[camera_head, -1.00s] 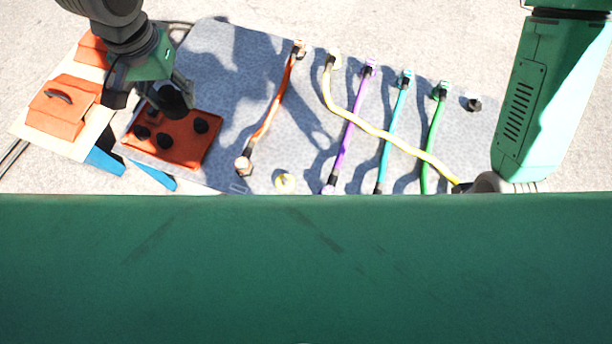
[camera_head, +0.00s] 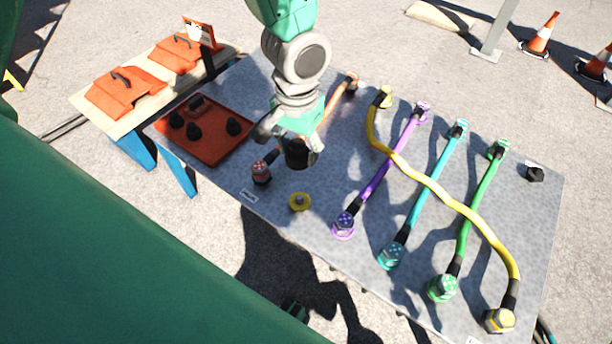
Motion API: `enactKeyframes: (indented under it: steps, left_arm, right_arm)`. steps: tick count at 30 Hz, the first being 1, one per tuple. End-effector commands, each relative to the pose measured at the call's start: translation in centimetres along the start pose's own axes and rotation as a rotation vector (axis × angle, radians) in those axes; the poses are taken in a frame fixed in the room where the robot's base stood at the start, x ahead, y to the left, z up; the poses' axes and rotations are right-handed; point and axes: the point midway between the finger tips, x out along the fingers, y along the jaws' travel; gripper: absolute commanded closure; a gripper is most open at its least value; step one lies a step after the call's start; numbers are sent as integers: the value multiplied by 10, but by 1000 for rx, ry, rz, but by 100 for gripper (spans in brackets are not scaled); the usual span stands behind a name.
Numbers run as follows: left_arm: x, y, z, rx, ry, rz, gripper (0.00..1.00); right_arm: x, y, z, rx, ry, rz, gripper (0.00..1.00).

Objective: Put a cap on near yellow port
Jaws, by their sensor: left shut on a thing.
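More black caps (camera_head: 234,127) stand on the orange tray (camera_head: 205,150) to the left. The yellow cable (camera_head: 440,190) runs from a far connector (camera_head: 383,97) to a near-right connector (camera_head: 498,320). My right gripper is not in view.
Orange (camera_head: 262,171), purple (camera_head: 372,182), teal (camera_head: 425,190) and green (camera_head: 480,205) cables cross the board. A black cap (camera_head: 535,174) sits at its far right. Orange boxes (camera_head: 125,92) stand on the left table. Traffic cones (camera_head: 540,35) are behind.

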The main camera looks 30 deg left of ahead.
Motion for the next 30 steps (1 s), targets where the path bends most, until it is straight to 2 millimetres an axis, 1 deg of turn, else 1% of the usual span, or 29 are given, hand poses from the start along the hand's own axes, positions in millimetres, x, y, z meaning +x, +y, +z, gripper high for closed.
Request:
enactKeyframes:
  steps: [1,2,3,6,9,12,17,20,24,30]
  left_arm:
    - [38,-2,-6,-42,-3,-1,89]
    - [53,-5,-10,-78,-5,0,89]
    - [73,-10,-17,-134,-6,1,89]
    - [118,-24,-33,-269,-6,3,89]
    - [149,-36,-43,-371,-4,2,89]
    - [163,-43,-48,-423,-2,3,89]
    - [168,-41,-49,-432,1,-2,89]
    - [174,-39,-49,-429,1,-5,89]
    - [187,-36,-49,-429,2,-9,89]
    - [211,-40,-48,-428,0,-4,89]
  right_arm:
    - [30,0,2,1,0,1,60]
    - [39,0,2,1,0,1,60]
    - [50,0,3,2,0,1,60]
    - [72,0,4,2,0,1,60]
    - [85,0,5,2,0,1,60]
    - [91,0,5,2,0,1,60]
    - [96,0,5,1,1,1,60]
    - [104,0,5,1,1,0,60]
    - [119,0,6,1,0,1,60]
    - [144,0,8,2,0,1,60]
